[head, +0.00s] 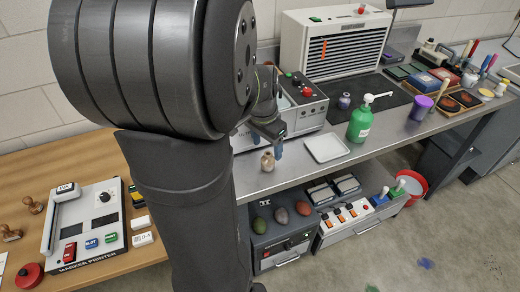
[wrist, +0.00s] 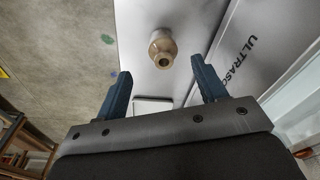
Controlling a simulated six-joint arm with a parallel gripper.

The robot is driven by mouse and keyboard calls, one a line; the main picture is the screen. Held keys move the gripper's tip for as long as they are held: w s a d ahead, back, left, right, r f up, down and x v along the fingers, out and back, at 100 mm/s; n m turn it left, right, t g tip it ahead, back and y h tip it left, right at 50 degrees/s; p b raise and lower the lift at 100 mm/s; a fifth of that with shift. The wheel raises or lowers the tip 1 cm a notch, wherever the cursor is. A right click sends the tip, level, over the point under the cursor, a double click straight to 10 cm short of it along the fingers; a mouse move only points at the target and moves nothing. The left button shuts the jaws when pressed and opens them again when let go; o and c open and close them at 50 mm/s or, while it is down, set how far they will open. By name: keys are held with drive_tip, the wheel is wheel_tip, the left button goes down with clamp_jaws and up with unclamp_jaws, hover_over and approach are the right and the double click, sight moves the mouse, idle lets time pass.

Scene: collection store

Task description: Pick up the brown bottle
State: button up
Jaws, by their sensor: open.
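The brown bottle (head: 268,161) is small and tan-brown, with a narrow neck. It stands upright on the grey metal bench (head: 290,180), left of a white tray. In the wrist view the bottle (wrist: 162,48) shows from above, beyond the fingertips and between their lines. My gripper (head: 266,137) is just above and behind the bottle in the head view, partly hidden by my arm. In the wrist view my gripper (wrist: 157,85) has its two blue fingers wide apart with nothing between them. The bottle is not touched by either finger.
The white tray (head: 326,147) lies right of the bottle, with a green pump bottle (head: 360,122) beyond it. A grey ultrasonic machine (head: 302,104) stands close behind. In the wrist view its lettered side (wrist: 235,50) runs near the right finger. A lower shelf holds several devices.

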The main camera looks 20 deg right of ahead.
sight(268, 154)
drive_tip(key=shift+w+d+f, duration=0.15)
drive_tip(key=shift+d+f, duration=0.05)
drive_tip(key=shift+f, duration=0.95)
drive_tip(key=shift+w+d+f, duration=0.15)
drive_tip(key=shift+f, duration=1)
drive_tip(key=shift+w+d+f, duration=0.15)
drive_tip(key=shift+d+f, duration=0.05)
drive_tip(key=shift+f, duration=0.95)
drive_tip(key=c, duration=1.1)
drive_tip(key=shift+c, duration=0.2)
drive_tip(key=shift+r, duration=0.15)
